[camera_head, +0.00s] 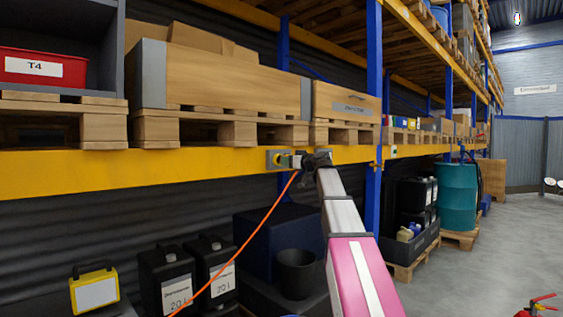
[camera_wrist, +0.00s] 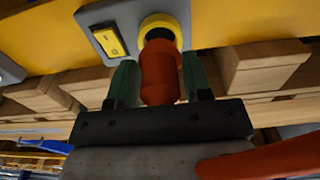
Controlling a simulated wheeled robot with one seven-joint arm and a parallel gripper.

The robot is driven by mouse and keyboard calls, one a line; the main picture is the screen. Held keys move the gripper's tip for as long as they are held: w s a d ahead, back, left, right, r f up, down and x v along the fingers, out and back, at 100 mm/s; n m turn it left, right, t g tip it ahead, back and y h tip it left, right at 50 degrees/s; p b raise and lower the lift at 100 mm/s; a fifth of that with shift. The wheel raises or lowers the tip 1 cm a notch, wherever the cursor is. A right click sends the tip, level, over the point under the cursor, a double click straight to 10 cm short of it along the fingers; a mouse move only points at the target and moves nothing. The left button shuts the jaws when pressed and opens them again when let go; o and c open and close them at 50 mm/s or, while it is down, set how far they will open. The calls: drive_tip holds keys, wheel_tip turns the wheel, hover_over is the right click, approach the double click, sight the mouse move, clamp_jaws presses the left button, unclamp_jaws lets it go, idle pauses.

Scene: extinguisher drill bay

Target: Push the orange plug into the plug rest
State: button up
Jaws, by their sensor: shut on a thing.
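The orange plug (camera_wrist: 160,78) is between the two dark green fingers of my gripper (camera_wrist: 158,82) in the wrist view. Its dark front end is at a yellow-ringed round opening (camera_wrist: 149,22), taken here as the plug rest, on a grey plate. The plug lines up roughly with the ring; how deep its tip sits is hidden. The orange cable (camera_head: 243,245) hangs from the plug down to the lower left.
The grey plate carries a yellow rocker switch (camera_wrist: 109,40) beside the ring. A second grey plate (camera_wrist: 8,72) is at the wrist view's left edge. Pallets with wooden boxes (camera_head: 220,80) stand on the yellow beam (camera_head: 120,172). A blue upright (camera_head: 374,75) is to the right.

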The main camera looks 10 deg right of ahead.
drive_tip(key=shift+v, duration=1.55)
drive_tip(key=s+r, duration=0.3)
drive_tip(key=s, duration=0.4)
drive_tip(key=s+r, duration=0.3)
drive_tip(key=s, duration=0.5)
idle(2.1)
drive_tip(key=shift+a, duration=0.1)
drive_tip(key=s+a+f, duration=0.4)
drive_tip(key=s+a, duration=0.8)
drive_tip(key=a, duration=0.3)
drive_tip(key=shift+a, duration=0.25)
idle(2.0)
